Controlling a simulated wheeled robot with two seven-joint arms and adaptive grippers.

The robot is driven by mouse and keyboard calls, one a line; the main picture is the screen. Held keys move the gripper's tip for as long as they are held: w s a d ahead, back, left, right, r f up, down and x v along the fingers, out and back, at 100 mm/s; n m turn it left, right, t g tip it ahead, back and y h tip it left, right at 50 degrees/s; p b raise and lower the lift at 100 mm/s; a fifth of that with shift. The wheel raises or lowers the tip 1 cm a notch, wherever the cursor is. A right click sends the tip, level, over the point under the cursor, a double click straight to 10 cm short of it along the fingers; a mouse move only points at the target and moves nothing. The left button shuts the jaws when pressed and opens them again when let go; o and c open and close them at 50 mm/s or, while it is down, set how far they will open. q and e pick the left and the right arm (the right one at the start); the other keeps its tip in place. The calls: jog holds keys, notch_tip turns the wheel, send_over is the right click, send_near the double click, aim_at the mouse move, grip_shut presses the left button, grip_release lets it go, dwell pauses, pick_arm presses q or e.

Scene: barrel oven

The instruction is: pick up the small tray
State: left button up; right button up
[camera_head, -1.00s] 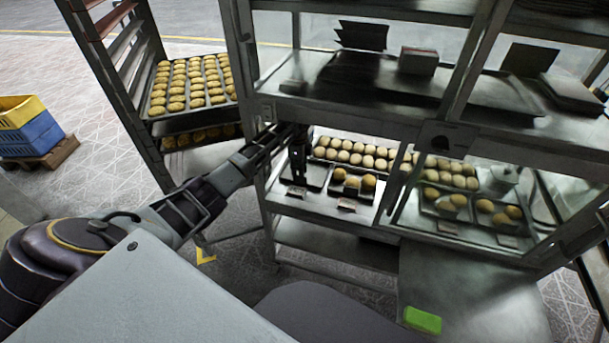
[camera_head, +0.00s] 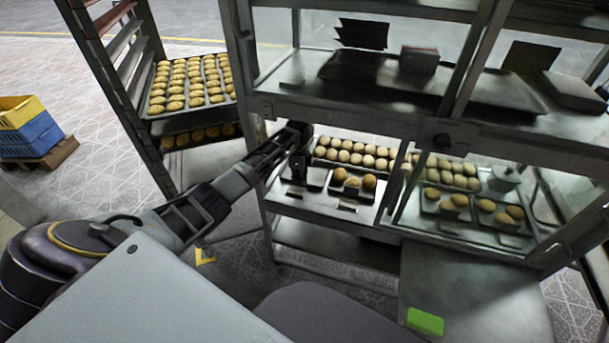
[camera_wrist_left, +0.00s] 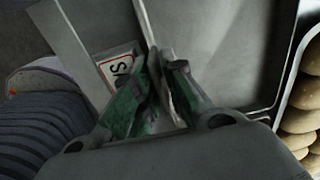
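The small tray (camera_head: 317,177) is a dark, empty, shallow tray on the lower glass-fronted shelf, at the left end. It also shows in the left wrist view (camera_wrist_left: 222,48), where its raised rim runs between my fingers. My left gripper (camera_head: 298,172) reaches down into the shelf from the left at this tray. In the left wrist view the left gripper's (camera_wrist_left: 167,68) green-padded fingertips are close together, one on each side of the rim, and look shut on it. The arm hides part of the tray. My right gripper is not in view.
Beside the small tray stands another tray with a few buns (camera_head: 353,183). Behind is a long tray of buns (camera_head: 356,152). A shelf frame post (camera_head: 262,215) stands close to my left arm. A rack with a pastry tray (camera_head: 190,85) is at left. A label card (camera_wrist_left: 118,68) lies by the fingers.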

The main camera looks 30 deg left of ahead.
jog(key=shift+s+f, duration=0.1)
pick_arm(q)
grip_shut()
jog(key=shift+r, duration=0.2)
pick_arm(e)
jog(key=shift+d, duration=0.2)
pick_arm(q)
jog(key=shift+s+r, duration=0.15)
jog(key=shift+r, duration=0.15)
notch_tip(320, 180, up, 6)
jog(key=shift+r+p, duration=0.1)
jog(key=shift+p, duration=0.75)
jog(key=shift+s+d, duration=0.2)
jog(key=shift+s, duration=0.35)
jog(key=shift+s+d, duration=0.2)
jog(key=shift+s, duration=0.35)
jog(key=s+d+p, duration=0.1)
jog(key=s+d, duration=0.2)
jog(key=s, duration=0.5)
jog(key=s+d+p, duration=0.1)
jog(key=s+d, duration=0.2)
jog(key=s, duration=0.5)
jog(key=shift+p, duration=0.4)
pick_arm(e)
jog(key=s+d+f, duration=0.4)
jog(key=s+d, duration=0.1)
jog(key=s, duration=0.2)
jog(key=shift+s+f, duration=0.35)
